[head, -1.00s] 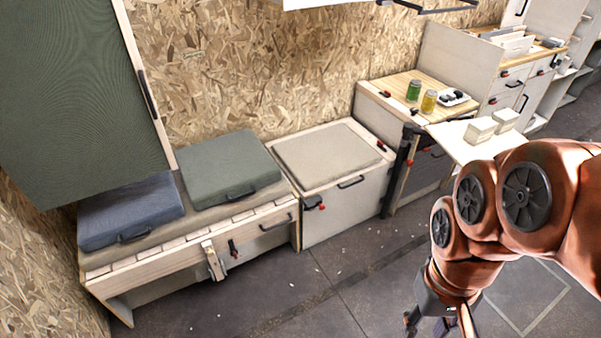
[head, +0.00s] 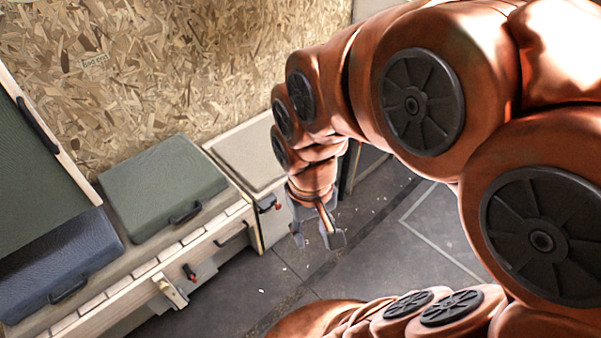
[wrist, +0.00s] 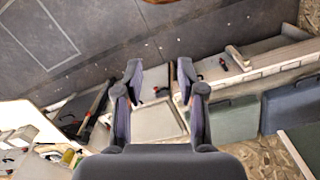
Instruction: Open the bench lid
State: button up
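A white box bench with a pale padded lid (head: 250,155) stands against the chipboard wall, its lid lying flat and closed. A black latch with a red tab (head: 268,205) is on its front; my arm hides part of the lid's right side. The lid also shows in the wrist view (wrist: 155,120), between and beyond my fingers. My gripper (head: 318,240) is open and empty, in front of the bench and apart from it. Its spread fingers also show in the wrist view (wrist: 159,75).
Left of it is a long slatted bench with a green cushion (head: 165,190) and a blue cushion (head: 60,262). A green panel (head: 35,170) hangs at the left. A counter with jars (wrist: 70,157) stands beyond the box. The grey floor (head: 370,260) in front is open.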

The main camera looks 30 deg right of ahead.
jog(key=w+d+f+m+t+h+b, duration=0.1)
jog(key=w+d+f+m+t+b, duration=0.25)
jog(key=w+d+f, duration=0.6)
jog(key=w+d+f+m+t+b, duration=0.2)
jog(key=w+f+b, duration=0.4)
jog(key=w, duration=0.8)
jog(key=w+d+f+m+t+h+b, duration=0.15)
jog(key=w+d+f+m+b, duration=0.35)
jog(key=w+f, duration=0.55)
jog(key=w+d+f+m+t+b, duration=0.25)
jog(key=w+d+f+b, duration=0.2)
jog(key=f, duration=0.45)
jog(key=w+d+f+m+t+b, duration=0.25)
jog(key=w+d+f+t, duration=0.2)
jog(key=f, duration=0.45)
jog(key=w+d+f+m+t+b, duration=0.25)
jog(key=d+f+b, duration=0.2)
jog(key=f, duration=0.35)
jog(key=shift+n, duration=0.3)
jog(key=shift+d+b+x, duration=0.1)
jog(key=shift+b+x, duration=0.1)
jog(key=shift+x, duration=1.95)
jog(key=shift+d+b+x, duration=0.15)
jog(key=shift+b+x, duration=0.05)
jog(key=shift+x, duration=1.95)
jog(key=shift+f, duration=0.1)
grip_shut()
